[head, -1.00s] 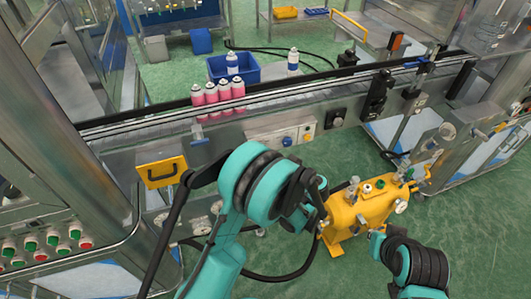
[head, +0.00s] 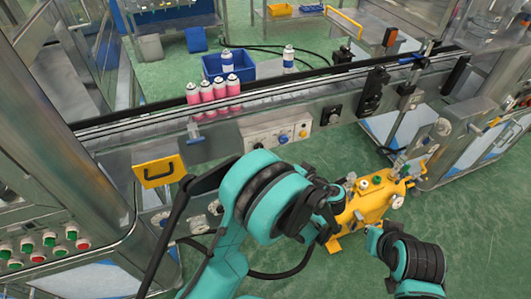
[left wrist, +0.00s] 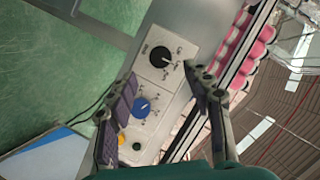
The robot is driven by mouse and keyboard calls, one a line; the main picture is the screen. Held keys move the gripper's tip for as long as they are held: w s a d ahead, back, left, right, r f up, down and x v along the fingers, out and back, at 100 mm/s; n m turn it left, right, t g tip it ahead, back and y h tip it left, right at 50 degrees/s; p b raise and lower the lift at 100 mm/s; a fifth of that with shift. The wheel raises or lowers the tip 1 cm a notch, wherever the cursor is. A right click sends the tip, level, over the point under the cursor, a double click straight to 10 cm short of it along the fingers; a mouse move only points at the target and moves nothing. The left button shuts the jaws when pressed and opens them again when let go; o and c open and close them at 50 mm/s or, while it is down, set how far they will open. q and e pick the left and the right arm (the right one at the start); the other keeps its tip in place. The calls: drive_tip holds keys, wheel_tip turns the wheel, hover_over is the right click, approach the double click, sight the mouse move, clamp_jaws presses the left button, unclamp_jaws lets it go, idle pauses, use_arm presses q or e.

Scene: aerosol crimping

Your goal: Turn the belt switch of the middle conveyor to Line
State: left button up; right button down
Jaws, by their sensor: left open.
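The middle conveyor's front carries a pale switch panel (head: 267,139) in the head view. The left wrist view shows this panel close up, with a large black rotary knob (left wrist: 160,57) and printed marks around it. A blue knob (left wrist: 140,108) sits below it, also seen in the head view (head: 283,139). Contact cannot be told.
Pink cans (head: 213,91) stand on the conveyor (head: 345,88) above the panel. A yellow button (left wrist: 122,139) sits past the blue knob. A yellow machine (head: 362,208) stands on the floor beside my left arm. Green floor lies open at right.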

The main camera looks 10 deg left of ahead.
use_arm(q)
drive_tip(key=v, duration=0.5)
drive_tip(key=shift+a, duration=0.1)
idle(0.3)
drive_tip(key=s+a+r+m+g+h, duration=0.1)
drive_tip(key=s+a+g+h, duration=0.15)
drive_tip(key=a, duration=0.25)
drive_tip(key=s+a+r+g+h, duration=0.1)
drive_tip(key=s+a+r+h, duration=0.15)
drive_tip(key=a, duration=0.25)
drive_tip(key=s+n+t+h, duration=0.1)
drive_tip(key=s+h, duration=0.6)
drive_tip(key=s, duration=0.6)
drive_tip(key=shift+s+r, duration=0.25)
drive_tip(key=shift+r, duration=0.1)
